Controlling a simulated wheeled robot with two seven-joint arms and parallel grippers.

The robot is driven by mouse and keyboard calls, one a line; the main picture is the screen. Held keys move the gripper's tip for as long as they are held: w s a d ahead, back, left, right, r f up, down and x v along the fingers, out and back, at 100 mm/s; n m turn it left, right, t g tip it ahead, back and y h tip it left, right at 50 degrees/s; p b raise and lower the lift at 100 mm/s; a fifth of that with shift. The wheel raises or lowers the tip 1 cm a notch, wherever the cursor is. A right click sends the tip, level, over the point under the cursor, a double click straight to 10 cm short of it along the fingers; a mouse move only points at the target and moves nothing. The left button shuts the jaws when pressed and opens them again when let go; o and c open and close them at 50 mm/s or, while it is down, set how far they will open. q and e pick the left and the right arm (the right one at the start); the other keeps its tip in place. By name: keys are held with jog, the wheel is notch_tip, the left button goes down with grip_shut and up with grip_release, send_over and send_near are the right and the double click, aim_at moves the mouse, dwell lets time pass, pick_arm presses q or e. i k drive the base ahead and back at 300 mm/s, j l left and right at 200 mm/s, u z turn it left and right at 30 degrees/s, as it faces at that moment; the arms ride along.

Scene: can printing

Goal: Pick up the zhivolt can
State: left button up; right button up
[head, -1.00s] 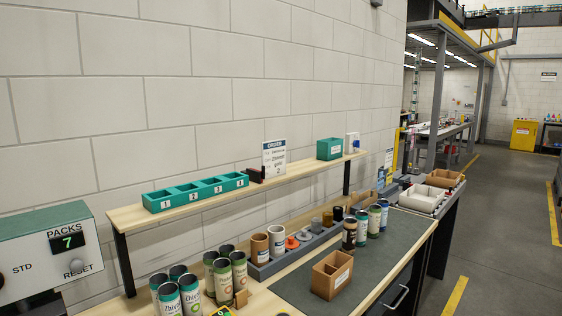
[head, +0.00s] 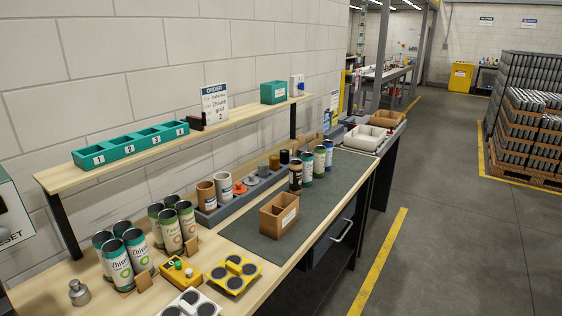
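Several open-topped cans with teal rims and white-and-green labels stand in a cluster at the lower left of the bench. The front can (head: 118,265) carries lettering that starts "Zhiv", which fits the zhivolt can; the rest of the word is hard to read. Another can of the same look (head: 139,250) stands at its right. Behind and to the right is a cluster of olive-green cans (head: 171,231) with a different label. Neither of my grippers is in view.
An order card (head: 214,102) and a teal numbered tray (head: 130,144) sit on the shelf. On the bench are a yellow device (head: 179,272), a yellow four-pad tray (head: 233,274), a cardboard box (head: 279,215) on a dark mat (head: 245,232), and several finished-looking cans (head: 318,162).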

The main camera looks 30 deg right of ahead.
aim_at(307, 158)
jog(key=l+u, duration=0.25)
jog(key=l, duration=0.45)
jog(key=l+u, duration=0.25)
jog(key=l, duration=0.45)
jog(key=k+l+u, duration=0.1)
jog(key=l+u, duration=0.15)
jog(key=l, duration=0.95)
jog(key=k+l, duration=0.15)
jog(key=l, duration=0.8)
jog(key=k+l+u, duration=0.1)
jog(key=l, duration=0.35)
jog(key=k+l, duration=0.15)
jog(key=l, duration=0.35)
jog(key=k+l, duration=0.1)
jog(key=l, duration=0.85)
jog(key=k+l+u, duration=0.1)
jog(key=l, duration=0.35)
jog(key=k, duration=0.05)
